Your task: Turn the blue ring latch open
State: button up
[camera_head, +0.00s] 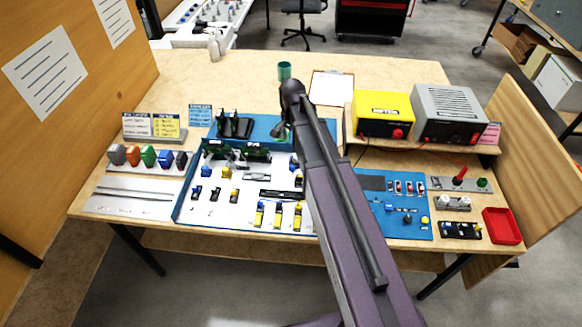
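My purple arm reaches from the bottom edge up over the middle of the bench. Its dark end joint is near the back, and my gripper (280,132) seems to hang below it, over the rear of the blue-edged work board (190,193). The gripper is small, dark and partly hidden, so I cannot see its fingers or anything in them. I cannot single out the blue ring latch. Small blue parts show on the work board, such as one at left (206,171) and one beside my arm (295,163). My arm hides part of the board's right side.
A yellow box (383,114) and a grey box (449,113) stand on a shelf at back right. A red tray (502,226) is at front right. A teal cup (285,71) stands behind.

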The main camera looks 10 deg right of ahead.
aim_at(292, 167)
jog(key=shift+f, duration=0.1)
dwell(0.3)
notch_tip(292, 167, down, 14)
jog(key=b, duration=1.3)
jog(key=shift+r+b, duration=0.25)
jog(key=shift+b, duration=0.15)
jog(key=shift+c, duration=0.3)
grip_shut()
